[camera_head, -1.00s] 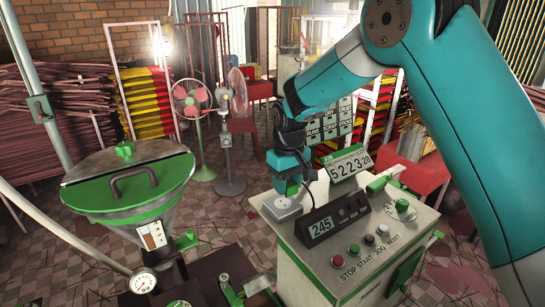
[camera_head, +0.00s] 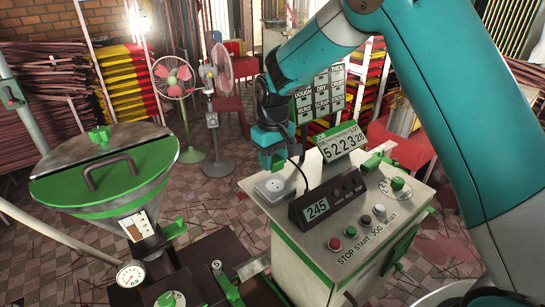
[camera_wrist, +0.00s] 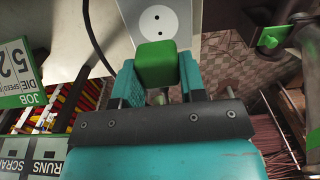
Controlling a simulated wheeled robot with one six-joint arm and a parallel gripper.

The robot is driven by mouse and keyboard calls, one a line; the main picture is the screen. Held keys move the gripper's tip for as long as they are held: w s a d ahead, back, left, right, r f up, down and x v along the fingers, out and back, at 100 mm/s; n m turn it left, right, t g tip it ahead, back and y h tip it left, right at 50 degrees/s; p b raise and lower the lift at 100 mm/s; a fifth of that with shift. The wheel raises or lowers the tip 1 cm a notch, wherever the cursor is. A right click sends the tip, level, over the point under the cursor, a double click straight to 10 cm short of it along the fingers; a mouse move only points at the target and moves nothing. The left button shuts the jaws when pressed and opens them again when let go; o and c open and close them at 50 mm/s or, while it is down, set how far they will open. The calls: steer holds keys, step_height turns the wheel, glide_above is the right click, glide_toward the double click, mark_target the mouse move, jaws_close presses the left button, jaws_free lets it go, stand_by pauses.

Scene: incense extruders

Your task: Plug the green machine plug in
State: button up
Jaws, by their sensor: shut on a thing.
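The green plug (camera_wrist: 157,63) is a small block held between the two fingers of my gripper (camera_wrist: 158,78) in the wrist view. The socket (camera_wrist: 155,22), a pale plate with a white round face and two dark holes, lies just beyond the plug in that view. In the head view the socket (camera_head: 275,187) sits on the left part of the machine cabinet's top, and my gripper (camera_head: 269,160) is above its far side. The plug and socket look apart. A dark cable (camera_wrist: 92,40) curves beside my gripper. The plug's pins are hidden.
On the cabinet top (camera_head: 380,212) stand a dark display reading 245 (camera_head: 327,201), a counter sign (camera_head: 340,146) and several buttons. A green-lidded hopper (camera_head: 105,172) stands left. Two fans (camera_head: 176,80) stand behind.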

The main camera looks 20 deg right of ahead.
mark_target(273, 184)
steer(key=shift+f+b, duration=1.45)
steer(key=shift+f, duration=0.8)
steer(key=shift+p, duration=0.35)
steer(key=shift+f+b, duration=0.4)
steer(key=shift+f, duration=0.2)
stand_by(0.5)
steer(key=o, duration=1)
steer(key=shift+c, duration=0.2)
step_height(273, 184, up, 18)
steer(key=b, duration=0.3)
steer(key=shift+f, duration=0.25)
